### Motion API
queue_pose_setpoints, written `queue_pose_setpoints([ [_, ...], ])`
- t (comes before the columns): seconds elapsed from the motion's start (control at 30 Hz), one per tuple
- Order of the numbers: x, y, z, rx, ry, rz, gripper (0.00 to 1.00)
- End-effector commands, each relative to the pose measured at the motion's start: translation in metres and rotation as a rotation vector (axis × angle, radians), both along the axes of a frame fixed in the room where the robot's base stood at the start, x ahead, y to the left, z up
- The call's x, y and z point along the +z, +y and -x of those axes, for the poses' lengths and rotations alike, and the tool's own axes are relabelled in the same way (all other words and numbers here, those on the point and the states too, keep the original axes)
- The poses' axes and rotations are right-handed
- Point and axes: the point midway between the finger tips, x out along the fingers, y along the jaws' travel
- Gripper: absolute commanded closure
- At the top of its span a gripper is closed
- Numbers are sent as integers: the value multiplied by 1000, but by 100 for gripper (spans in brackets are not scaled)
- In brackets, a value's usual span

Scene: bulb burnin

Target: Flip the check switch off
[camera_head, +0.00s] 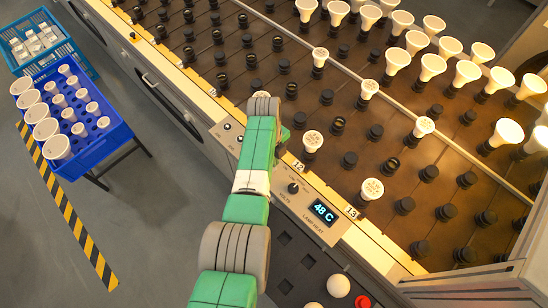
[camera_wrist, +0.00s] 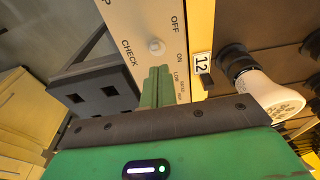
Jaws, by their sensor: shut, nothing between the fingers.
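The check switch (camera_wrist: 156,47) shows in the wrist view as a small white round tip on a pale panel (camera_wrist: 136,18). The word CHECK is on its left, with OFF and ON on its right. The tip sits nearer the ON label, but I cannot tell for sure which way it is thrown. My gripper (camera_wrist: 157,76) is shut and empty, its green fingers just below the switch in the picture. A small gap seems to show between them; contact is not clear. In the head view my arm hides the gripper's fingertips and part of the panel.
A bulb (camera_wrist: 270,92) stands right of the fingers, by the number 12 plate (camera_wrist: 202,63). The rack (camera_head: 340,120) holds many bulbs and empty sockets. A dark knob (camera_head: 293,188) and a 48 C display (camera_head: 323,213) are right of my arm. Blue crates (camera_head: 85,150) stand left.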

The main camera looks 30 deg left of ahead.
Motion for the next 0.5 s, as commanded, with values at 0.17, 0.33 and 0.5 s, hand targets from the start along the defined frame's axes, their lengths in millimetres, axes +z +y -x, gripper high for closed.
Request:
queue_pose_setpoints([
  [0.17, 23, 4, -2, -1, -2, 0, 100],
  [0.33, 59, 11, -6, -4, -3, -1, 100],
  [0.5, 89, 18, -9, -8, -1, -2, 100],
])
